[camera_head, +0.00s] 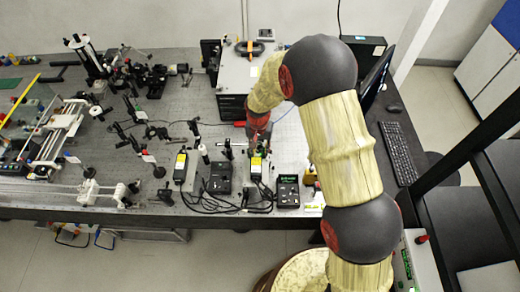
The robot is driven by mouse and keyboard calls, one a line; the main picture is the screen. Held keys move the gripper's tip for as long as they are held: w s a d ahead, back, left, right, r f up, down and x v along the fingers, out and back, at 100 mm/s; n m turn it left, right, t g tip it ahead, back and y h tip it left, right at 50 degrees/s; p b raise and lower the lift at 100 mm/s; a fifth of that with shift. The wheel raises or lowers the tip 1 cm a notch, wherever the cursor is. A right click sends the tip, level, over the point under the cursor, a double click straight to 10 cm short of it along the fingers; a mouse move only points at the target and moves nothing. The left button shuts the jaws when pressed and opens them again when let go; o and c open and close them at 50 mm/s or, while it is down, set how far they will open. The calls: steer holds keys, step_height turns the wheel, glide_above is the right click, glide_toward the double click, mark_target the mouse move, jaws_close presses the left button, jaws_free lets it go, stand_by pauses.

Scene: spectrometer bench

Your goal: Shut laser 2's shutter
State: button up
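Two small black laser boxes with yellow labels stand near the bench's front edge in the head view: a left one (181,167) and a right one (256,166). Their lettering is too small to read, so I cannot tell which is laser 2. My gripper (257,148) points down at the far end of the right box, very close to it or touching; I cannot tell which. The fingers are small and dark, and their opening does not show clearly. The gripper and wrist partly cover that end of the box, and I cannot make out a shutter.
Black control boxes stand beside the lasers, one between them (220,177) and one at right (288,190), with loose cables in front. Optic posts (194,127) stand to the left. A large grey case (238,75) is behind my gripper. A keyboard (398,152) lies at right.

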step_height(320, 180, up, 12)
steer(key=shift+s+a, duration=0.15)
steer(key=shift+s, duration=0.05)
stand_by(0.5)
stand_by(0.5)
steer(key=s+d+n+t+b, duration=0.1)
steer(key=s+d+b, duration=0.5)
steer(key=s+b, duration=0.2)
steer(key=s+d+t+b, duration=0.2)
steer(key=s+d+b, duration=0.3)
steer(key=s+b, duration=0.3)
steer(key=s+d+n+t+b, duration=0.1)
steer(key=s+d+t+b, duration=0.1)
steer(key=s+d+b, duration=0.4)
steer(key=s+b, duration=0.3)
steer(key=s, duration=0.2)
steer(key=shift+s+d+f+n, duration=0.3)
steer(key=shift+s+f, duration=0.05)
steer(key=shift+f, duration=0.05)
